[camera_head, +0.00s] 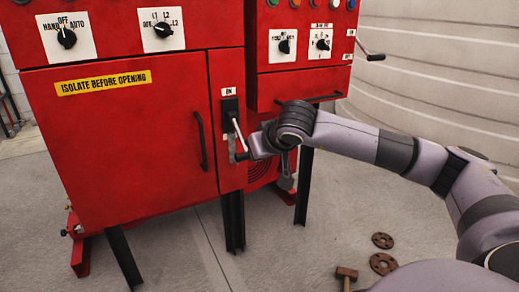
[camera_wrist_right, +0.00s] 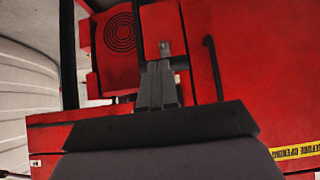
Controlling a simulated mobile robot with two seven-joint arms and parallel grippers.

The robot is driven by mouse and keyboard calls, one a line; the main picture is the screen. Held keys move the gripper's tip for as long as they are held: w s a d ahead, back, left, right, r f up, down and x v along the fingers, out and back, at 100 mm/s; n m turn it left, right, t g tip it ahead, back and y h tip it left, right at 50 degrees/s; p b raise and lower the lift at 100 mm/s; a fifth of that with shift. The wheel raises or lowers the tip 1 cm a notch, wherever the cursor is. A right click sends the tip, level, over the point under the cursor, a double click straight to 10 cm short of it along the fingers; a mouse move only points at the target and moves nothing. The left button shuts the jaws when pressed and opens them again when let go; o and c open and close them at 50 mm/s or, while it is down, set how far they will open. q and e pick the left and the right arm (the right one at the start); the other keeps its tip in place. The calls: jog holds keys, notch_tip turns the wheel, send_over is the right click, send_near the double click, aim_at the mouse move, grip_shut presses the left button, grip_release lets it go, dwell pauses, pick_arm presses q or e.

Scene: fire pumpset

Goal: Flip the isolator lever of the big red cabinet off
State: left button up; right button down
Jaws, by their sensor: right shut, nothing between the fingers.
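The big red cabinet (camera_head: 130,140) stands at the left in the head view, with a yellow "ISOLATE BEFORE OPENING" label on its door. Its isolator has a black housing (camera_head: 229,107) under an "ON" plate. The pale isolator lever (camera_head: 239,134) slants down and right from the housing, its lower end close to my right gripper (camera_head: 240,156). My right gripper is shut and empty, low in front of the isolator strip. In the right wrist view its fingers (camera_wrist_right: 158,84) point at the red strip; a small grey part shows by their tips. I cannot tell whether they touch the lever. My left gripper is out of view.
A black door handle (camera_head: 200,140) is left of the lever. A smaller red cabinet (camera_head: 300,80) with knobs and a side crank (camera_head: 370,50) stands to the right. Rusty flanges (camera_head: 382,263) and a hammer (camera_head: 346,275) lie on the clear concrete floor.

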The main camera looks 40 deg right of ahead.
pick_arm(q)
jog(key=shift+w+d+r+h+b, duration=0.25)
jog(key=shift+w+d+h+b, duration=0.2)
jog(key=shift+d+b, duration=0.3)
pick_arm(e)
jog(key=f, duration=0.1)
jog(key=w+f, duration=0.1)
jog(key=f, duration=0.1)
jog(key=shift+w+d+f, duration=0.15)
jog(key=shift+f, duration=0.05)
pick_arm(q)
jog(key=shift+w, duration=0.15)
pick_arm(e)
jog(key=shift+r, duration=0.15)
